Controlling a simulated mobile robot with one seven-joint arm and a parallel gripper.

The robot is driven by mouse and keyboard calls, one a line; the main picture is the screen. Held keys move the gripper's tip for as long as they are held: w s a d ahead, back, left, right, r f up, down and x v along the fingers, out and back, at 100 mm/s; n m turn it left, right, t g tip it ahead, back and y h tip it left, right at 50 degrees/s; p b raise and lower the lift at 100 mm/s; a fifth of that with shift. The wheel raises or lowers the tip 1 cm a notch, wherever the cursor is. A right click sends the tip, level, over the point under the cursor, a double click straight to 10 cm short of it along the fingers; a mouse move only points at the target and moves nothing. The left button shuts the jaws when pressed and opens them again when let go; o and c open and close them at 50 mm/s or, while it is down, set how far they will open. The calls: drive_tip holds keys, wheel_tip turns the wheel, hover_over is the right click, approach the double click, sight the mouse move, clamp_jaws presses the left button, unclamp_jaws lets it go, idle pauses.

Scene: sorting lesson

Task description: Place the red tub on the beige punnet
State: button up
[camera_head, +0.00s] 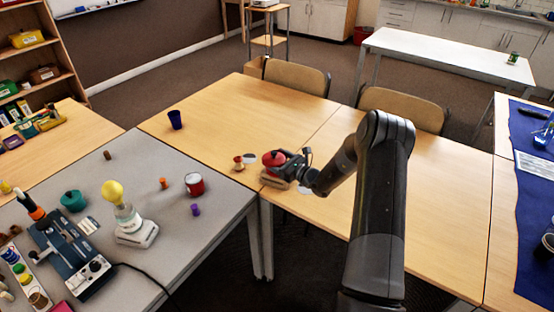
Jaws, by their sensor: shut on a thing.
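The red tub (272,158) is a small rounded red thing at the left end of my arm, on the near side of the wooden table. My gripper (284,160) is at its right side and shut on it. The beige punnet (275,182) is low and shallow and lies on the table right below the red tub. The tub appears over the punnet; I cannot tell whether they touch. My gripper partly hides the right side of both.
A small red-topped thing (238,162) stands just left of the punnet. A dark blue cup (175,119) stands further back left.

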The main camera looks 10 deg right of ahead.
drive_tip(key=o, duration=1.3)
